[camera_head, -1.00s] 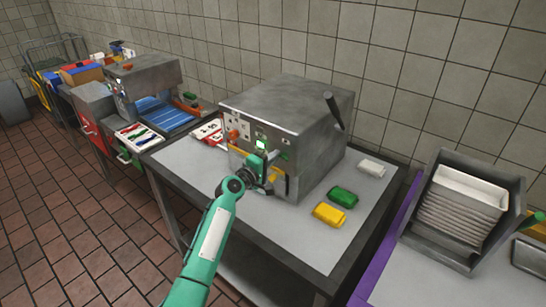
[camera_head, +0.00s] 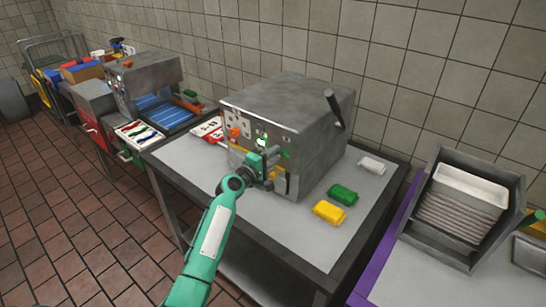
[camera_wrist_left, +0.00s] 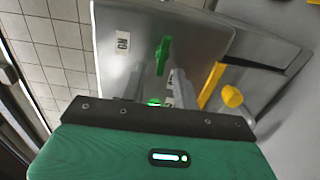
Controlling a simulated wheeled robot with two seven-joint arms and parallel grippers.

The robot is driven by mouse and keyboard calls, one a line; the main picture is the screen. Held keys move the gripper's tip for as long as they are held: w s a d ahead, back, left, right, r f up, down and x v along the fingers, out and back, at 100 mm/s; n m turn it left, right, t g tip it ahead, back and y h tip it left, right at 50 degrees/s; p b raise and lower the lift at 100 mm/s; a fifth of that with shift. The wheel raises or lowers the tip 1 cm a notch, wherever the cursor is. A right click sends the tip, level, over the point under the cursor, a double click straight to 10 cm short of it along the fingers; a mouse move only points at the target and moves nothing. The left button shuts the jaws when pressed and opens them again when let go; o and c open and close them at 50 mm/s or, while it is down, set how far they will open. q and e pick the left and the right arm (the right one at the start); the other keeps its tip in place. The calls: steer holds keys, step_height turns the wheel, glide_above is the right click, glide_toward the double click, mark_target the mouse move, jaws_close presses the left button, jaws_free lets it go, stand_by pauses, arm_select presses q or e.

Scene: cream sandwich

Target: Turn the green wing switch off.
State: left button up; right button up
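The green wing switch (camera_wrist_left: 162,55) shows in the left wrist view on the grey face of a metal machine (camera_head: 310,125). Its wing runs roughly up and down in that view. My left gripper (camera_wrist_left: 159,74) is open, with its two grey fingers apart and pointing at the switch. The switch shows just beyond the gap between the fingertips; I cannot tell whether they touch it. In the head view my left gripper (camera_head: 271,166) is close to the machine's front and partly hides it. My right gripper is not in view.
A yellow handle (camera_wrist_left: 211,84) and a yellow knob (camera_wrist_left: 232,96) are right of the fingers. An orange knob (camera_head: 235,132) is on the machine's front. A green block (camera_head: 343,194), a yellow block (camera_head: 329,212) and a white block (camera_head: 371,165) lie on the table (camera_head: 290,230).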

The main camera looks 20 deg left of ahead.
arm_select(q)
steer(key=shift+s, duration=0.1)
steer(key=b+v, duration=0.3)
steer(key=v, duration=1)
steer(key=shift+s, duration=0.3)
steer(key=shift+a, duration=0.1)
